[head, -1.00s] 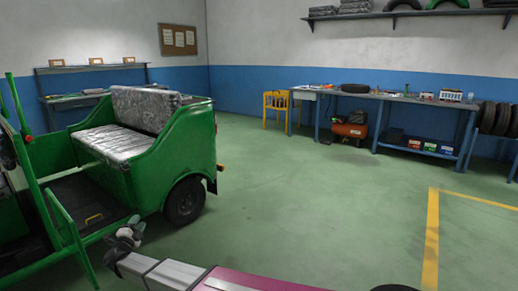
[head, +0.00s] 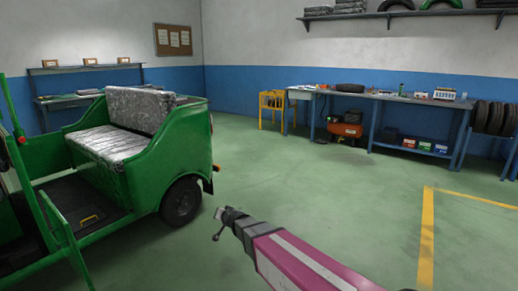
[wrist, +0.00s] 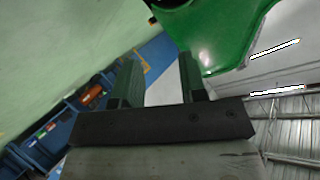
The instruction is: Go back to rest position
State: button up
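My gripper (head: 220,222) is at the end of my magenta and grey arm, low in the middle of the head view, in front of open green floor. It appears right of the green rickshaw's rear wheel (head: 182,202). In the wrist view my gripper (wrist: 158,72) has two dark fingers standing apart, with nothing held between them. The green rickshaw (head: 190,150) fills the left of the head view, with a silver-grey bench seat (head: 108,143). Part of its green body (wrist: 225,35) shows at the top right of the wrist view, apart from the fingers.
Another bench (head: 85,98) stands behind the rickshaw. The floor (head: 330,180) between rickshaw and workbench is clear.

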jog(key=s+d+f+g+h, duration=0.1)
jog(key=s+d, duration=0.5)
jog(key=d, duration=0.6)
jog(key=s+d+f+g+h, duration=0.1)
jog(key=s+d+g+h, duration=0.2)
jog(key=d, duration=0.9)
jog(key=s+d+f+n+g+h, duration=0.1)
jog(key=s+d+g+h, duration=0.1)
jog(key=s+d+g, duration=0.4)
jog(key=s+d, duration=0.5)
jog(key=d, duration=0.1)
jog(key=shift+d+f+g, duration=0.25)
jog(key=shift+f+g, duration=0.05)
jog(key=shift+f, duration=0.05)
jog(key=shift+s+a, duration=0.1)
